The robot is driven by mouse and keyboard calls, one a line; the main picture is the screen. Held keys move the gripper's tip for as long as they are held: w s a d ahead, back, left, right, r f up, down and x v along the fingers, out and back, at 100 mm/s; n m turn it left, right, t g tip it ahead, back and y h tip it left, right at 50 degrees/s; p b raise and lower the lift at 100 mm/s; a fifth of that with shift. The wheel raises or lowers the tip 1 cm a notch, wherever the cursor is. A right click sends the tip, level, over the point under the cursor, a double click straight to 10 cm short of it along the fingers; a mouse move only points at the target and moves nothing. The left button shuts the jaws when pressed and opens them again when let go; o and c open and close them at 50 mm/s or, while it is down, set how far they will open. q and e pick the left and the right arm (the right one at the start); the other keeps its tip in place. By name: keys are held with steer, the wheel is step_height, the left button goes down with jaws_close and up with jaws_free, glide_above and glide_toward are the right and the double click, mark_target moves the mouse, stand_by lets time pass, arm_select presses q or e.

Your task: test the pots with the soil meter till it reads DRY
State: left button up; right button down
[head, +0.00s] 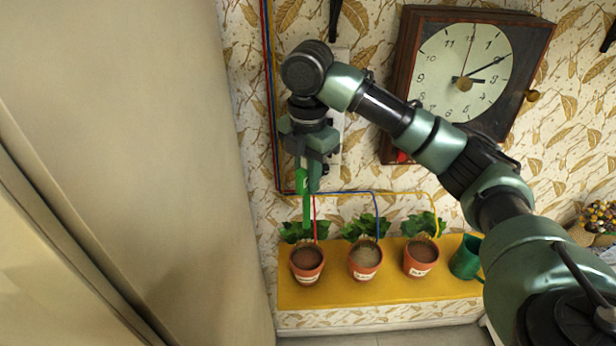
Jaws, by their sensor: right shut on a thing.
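Three terracotta pots stand in a row on a yellow shelf (330,297): a left pot (307,264), a middle pot (365,262) and a right pot (420,259). The left and right pots hold brown soil; the middle soil looks paler and greyer. Each has a small white label, too small to read, and green leaves show behind each pot. My right gripper (306,172) is shut on a green soil meter (303,184), held upright, pointing down above and behind the left pot. Its tip appears near the leaves; I cannot tell whether it touches anything. Its reading is not legible. My left gripper is not in view.
A green watering can (466,258) stands right of the pots. A wooden clock (465,70) hangs on the wall behind my right arm. Red, blue and yellow tubes run down to the pots. A large beige panel fills the left side.

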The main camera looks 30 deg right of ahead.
steer(key=shift+r+p, duration=2.8)
steer(key=shift+p, duration=0.05)
steer(key=shift+r, duration=1.25)
steer(key=shift+f, duration=0.1)
